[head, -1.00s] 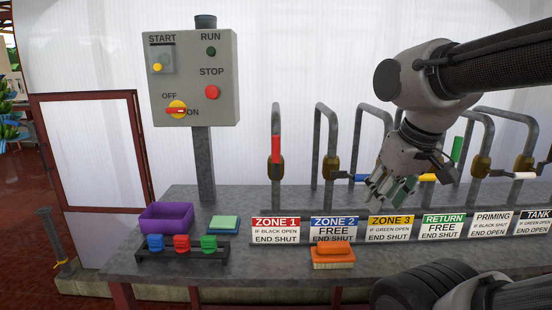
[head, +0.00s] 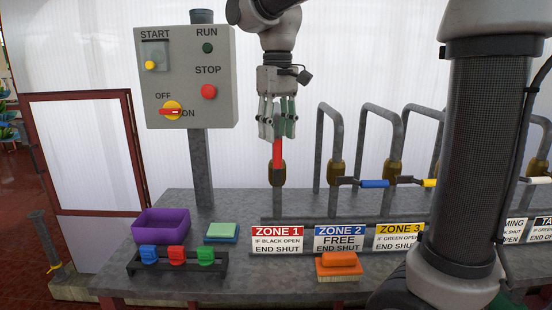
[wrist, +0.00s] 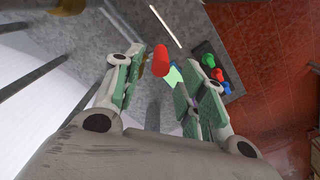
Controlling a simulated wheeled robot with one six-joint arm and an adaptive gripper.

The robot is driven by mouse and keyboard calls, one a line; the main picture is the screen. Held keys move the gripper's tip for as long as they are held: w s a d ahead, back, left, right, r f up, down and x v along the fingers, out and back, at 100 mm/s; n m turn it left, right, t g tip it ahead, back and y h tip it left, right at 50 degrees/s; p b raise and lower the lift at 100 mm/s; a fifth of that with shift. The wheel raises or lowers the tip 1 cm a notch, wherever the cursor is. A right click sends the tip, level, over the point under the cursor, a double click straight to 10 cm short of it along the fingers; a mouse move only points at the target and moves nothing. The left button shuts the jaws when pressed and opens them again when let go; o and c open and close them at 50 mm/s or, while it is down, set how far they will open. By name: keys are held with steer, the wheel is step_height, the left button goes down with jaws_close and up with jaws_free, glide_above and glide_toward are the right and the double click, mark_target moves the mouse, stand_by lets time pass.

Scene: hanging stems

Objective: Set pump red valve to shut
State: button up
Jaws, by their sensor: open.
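The red valve handle (head: 277,160) stands upright, in line with its pipe, above the ZONE 1 sign (head: 276,240). In the wrist view the red handle (wrist: 161,60) shows in the gap between the spread fingers. I cannot tell whether a finger touches it. The ZONE 1 sign reads "if black open, end shut".
A blue handle (head: 374,184) and yellow handle (head: 429,183) are on pipes to the right. A purple bin (head: 161,224) and an orange block (head: 339,264) are on the bench.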

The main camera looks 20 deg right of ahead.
mark_target(278, 165)
step_height(278, 165, down, 8)
steer(key=shift+s, duration=0.1)
stand_by(0.4)
jaws_close()
